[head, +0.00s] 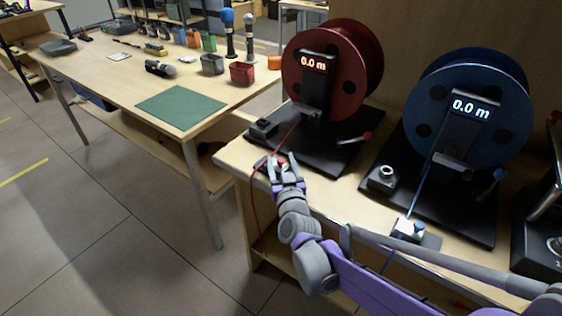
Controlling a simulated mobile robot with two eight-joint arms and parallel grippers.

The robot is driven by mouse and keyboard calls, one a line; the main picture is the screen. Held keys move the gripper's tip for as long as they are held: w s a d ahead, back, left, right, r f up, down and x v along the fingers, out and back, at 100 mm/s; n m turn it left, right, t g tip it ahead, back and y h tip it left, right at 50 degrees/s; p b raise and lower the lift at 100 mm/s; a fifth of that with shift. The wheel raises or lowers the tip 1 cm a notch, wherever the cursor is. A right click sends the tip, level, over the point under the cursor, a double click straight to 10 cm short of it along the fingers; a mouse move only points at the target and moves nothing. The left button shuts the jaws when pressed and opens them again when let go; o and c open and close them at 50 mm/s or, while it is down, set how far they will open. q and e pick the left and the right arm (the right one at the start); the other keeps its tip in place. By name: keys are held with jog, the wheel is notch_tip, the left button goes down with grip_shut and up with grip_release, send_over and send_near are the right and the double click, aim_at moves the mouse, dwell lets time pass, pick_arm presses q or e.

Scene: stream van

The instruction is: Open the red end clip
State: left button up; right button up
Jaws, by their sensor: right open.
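The red reel (344,58) stands on a black base at the back of the near bench, its display reading 0.0 m. A red line runs down from it to the bench's front edge and hangs over it. My right gripper (276,164) is at that front edge, where the red line passes. Its jaws are open around or beside a small part there, which I take to be the red end clip (281,161). The gripper mostly hides the clip, and I cannot tell whether they touch. My left gripper is out of view.
A blue reel (468,108), also reading 0.0 m, stands to the right, with a blue line to a small silver-topped clip (409,229) at the bench edge. A long table (110,77) at left holds a green mat (181,107), microphones and bins. Open floor lies at lower left.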

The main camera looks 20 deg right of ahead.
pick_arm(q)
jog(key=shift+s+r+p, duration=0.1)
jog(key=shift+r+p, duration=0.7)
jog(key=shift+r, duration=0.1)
pick_arm(e)
jog(key=s+a, duration=0.1)
jog(key=s, duration=0.9)
jog(key=shift+s+a, duration=0.2)
jog(key=shift+s, duration=0.15)
jog(key=s+a+f+n+g+y, duration=0.3)
jog(key=s+a+f+g+y, duration=0.15)
jog(key=s+f+g, duration=0.45)
jog(key=s+d+f+m+g+h, duration=0.1)
jog(key=s+d+f+g, duration=0.15)
jog(key=s, duration=0.55)
jog(key=s+d+f+m+g+h, duration=0.1)
jog(key=s+d+f+g, duration=0.15)
jog(key=s, duration=0.55)
pick_arm(q)
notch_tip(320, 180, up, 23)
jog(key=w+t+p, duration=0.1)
jog(key=p, duration=1.9)
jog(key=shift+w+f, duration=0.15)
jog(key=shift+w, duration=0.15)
pick_arm(e)
notch_tip(320, 180, up, 22)
jog(key=w+t, duration=0.1)
jog(key=shift+w+d+t, duration=0.15)
jog(key=shift+d+t, duration=0.05)
jog(key=shift+t, duration=0.1)
